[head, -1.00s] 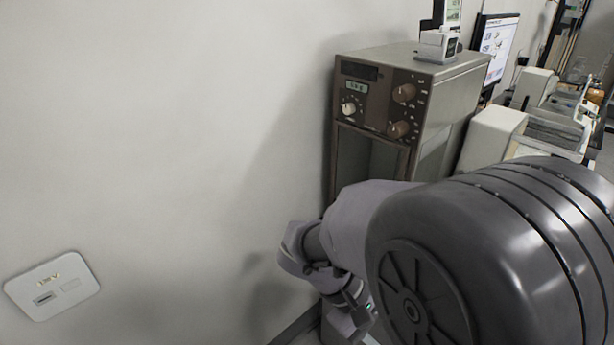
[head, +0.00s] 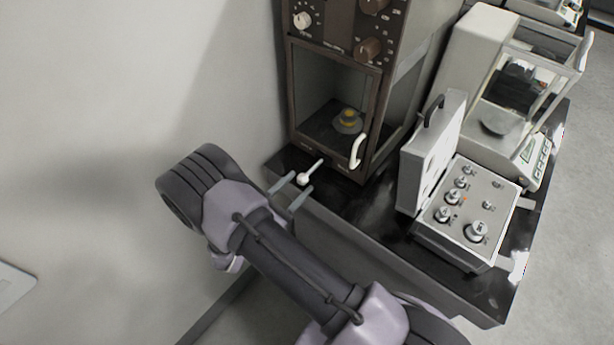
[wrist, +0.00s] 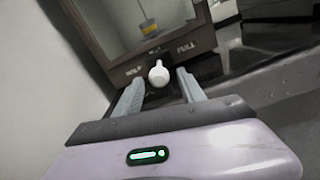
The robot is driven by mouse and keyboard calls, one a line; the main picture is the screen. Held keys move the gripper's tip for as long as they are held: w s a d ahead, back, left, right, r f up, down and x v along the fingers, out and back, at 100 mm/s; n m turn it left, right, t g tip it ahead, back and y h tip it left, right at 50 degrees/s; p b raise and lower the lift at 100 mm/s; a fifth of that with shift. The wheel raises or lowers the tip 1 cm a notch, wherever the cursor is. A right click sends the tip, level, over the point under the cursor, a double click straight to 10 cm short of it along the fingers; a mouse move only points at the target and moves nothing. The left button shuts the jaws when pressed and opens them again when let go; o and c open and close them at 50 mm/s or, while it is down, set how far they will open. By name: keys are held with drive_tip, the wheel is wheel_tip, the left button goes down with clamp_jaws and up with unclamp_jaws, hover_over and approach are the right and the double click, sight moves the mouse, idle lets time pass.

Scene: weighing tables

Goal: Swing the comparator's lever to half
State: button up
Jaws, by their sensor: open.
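The comparator (head: 384,95) is a tall brown cabinet with knobs above a glass-fronted chamber. Its lever (head: 314,168), a short white rod with a round knob, sticks out from the lower front edge. In the wrist view the lever's knob (wrist: 158,75) sits between the printed words HALF on the left and FULL on the right. My gripper (head: 302,181) is open with its two grey fingers on either side of the knob. In the wrist view the gripper (wrist: 160,77) shows gaps beside the knob; contact is not clear.
Inside the chamber a brass weight (head: 347,116) stands on a pan. A white door handle (head: 357,151) is right of the lever. A grey control box (head: 470,208) with an open lid and a balance (head: 478,60) stand farther right. A wall is on the left.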

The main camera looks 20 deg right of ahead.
sight(308, 173)
drive_tip(key=x, duration=0.5)
drive_tip(key=shift+w+d+b, duration=0.1)
drive_tip(key=shift+w+b, duration=0.05)
drive_tip(key=shift+b, duration=0.25)
clamp_jaws()
idle(0.9)
